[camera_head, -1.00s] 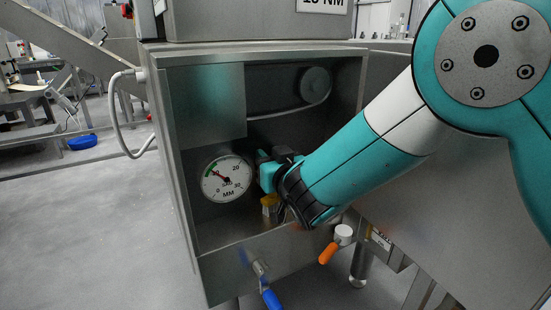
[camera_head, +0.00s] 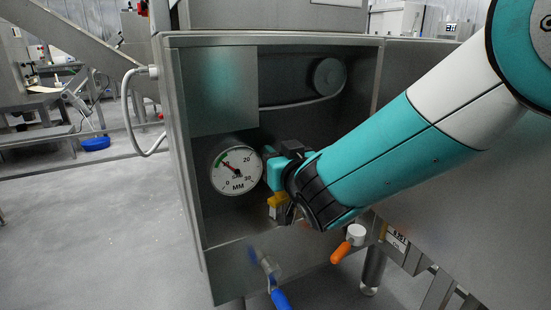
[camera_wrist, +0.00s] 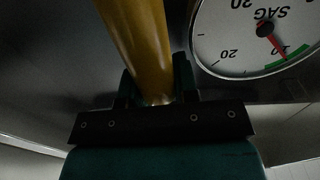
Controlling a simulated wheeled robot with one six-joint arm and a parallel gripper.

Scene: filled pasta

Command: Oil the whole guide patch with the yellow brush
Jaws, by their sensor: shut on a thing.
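My gripper (camera_head: 279,186) is inside the open steel cabinet, just right of the dial gauge. It is shut on the yellow brush. In the wrist view the yellow brush (camera_wrist: 137,40) rises as a thick handle from between my gripper's fingers (camera_wrist: 157,88). In the head view only a small yellow part of the brush (camera_head: 274,205) shows below my gripper. Its bristles are not clearly visible. I cannot make out the guide patch in either view.
The round gauge (camera_head: 237,170), marked SAG and MM, is close beside my gripper. The steel cabinet (camera_head: 187,140) has side walls and a front lip (camera_head: 235,262). Blue-handled (camera_head: 279,298) and orange-handled (camera_head: 341,252) valves stick out in front. A belt runs to a pulley (camera_head: 329,76) above.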

